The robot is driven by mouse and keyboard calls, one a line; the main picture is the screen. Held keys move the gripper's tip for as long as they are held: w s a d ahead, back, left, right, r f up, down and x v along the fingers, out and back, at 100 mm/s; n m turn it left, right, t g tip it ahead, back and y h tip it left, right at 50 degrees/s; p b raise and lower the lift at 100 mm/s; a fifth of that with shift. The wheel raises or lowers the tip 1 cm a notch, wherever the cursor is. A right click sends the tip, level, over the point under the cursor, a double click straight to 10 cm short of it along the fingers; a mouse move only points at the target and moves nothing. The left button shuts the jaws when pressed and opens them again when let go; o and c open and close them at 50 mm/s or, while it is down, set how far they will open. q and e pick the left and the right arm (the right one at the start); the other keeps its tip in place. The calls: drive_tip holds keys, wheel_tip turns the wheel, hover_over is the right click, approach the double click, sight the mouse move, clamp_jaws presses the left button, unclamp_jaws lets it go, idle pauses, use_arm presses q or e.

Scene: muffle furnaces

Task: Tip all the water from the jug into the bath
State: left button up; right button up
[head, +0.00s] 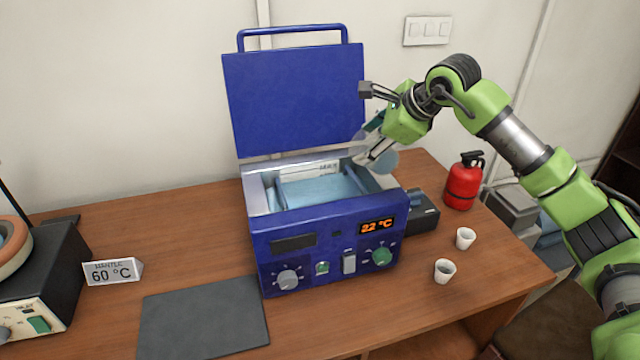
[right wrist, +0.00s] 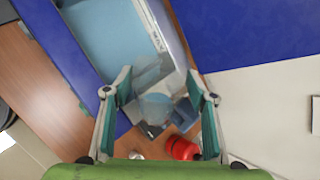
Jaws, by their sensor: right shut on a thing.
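The bath (head: 330,230) is a blue box with its lid (head: 295,100) standing open at the back. Light blue water (head: 320,190) lies inside it. My right gripper (head: 370,158) is shut on the clear jug (head: 387,161), above the bath's right rear corner. The jug looks tilted on its side, but its see-through wall makes the exact angle hard to read. In the right wrist view the jug (right wrist: 155,107) sits between the two fingers, beside the bath's water. I cannot tell how much water is in the jug. My left gripper is not in view.
Two white cups (head: 445,270) and a red container (head: 464,182) stand right of the bath, near a dark block (head: 423,212). A grey mat (head: 203,318) lies at front left. A "MANTLE 60 °C" sign (head: 113,271) stands by a heater (head: 45,290). The bath display reads 22 °C.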

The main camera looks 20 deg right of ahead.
drive_tip(key=shift+a, duration=0.15)
drive_tip(key=shift+d+f+m+y+b, duration=0.15)
drive_tip(key=shift+d+m+y+b, duration=0.2)
drive_tip(key=shift+y+b, duration=0.4)
drive_tip(key=shift+d+m+y+b, duration=0.4)
drive_tip(key=shift+y+b, duration=0.25)
drive_tip(key=shift+y, duration=0.1)
drive_tip(key=shift+r, duration=0.45)
drive_tip(key=y+b, duration=0.1)
drive_tip(key=b, duration=0.1)
drive_tip(key=f+m+y+b, duration=0.1)
drive_tip(key=shift+d+f+t+y+b, duration=0.2)
drive_tip(key=shift+t+y+b, duration=0.1)
drive_tip(key=shift+t+b, duration=0.1)
drive_tip(key=shift+d+r+m+y+b, duration=0.1)
drive_tip(key=shift+r+m+y+b, duration=0.05)
drive_tip(key=shift+m+y+b, duration=0.3)
drive_tip(key=shift+a+r, duration=0.15)
drive_tip(key=shift+a, duration=0.05)
drive_tip(key=shift+d+r, duration=0.1)
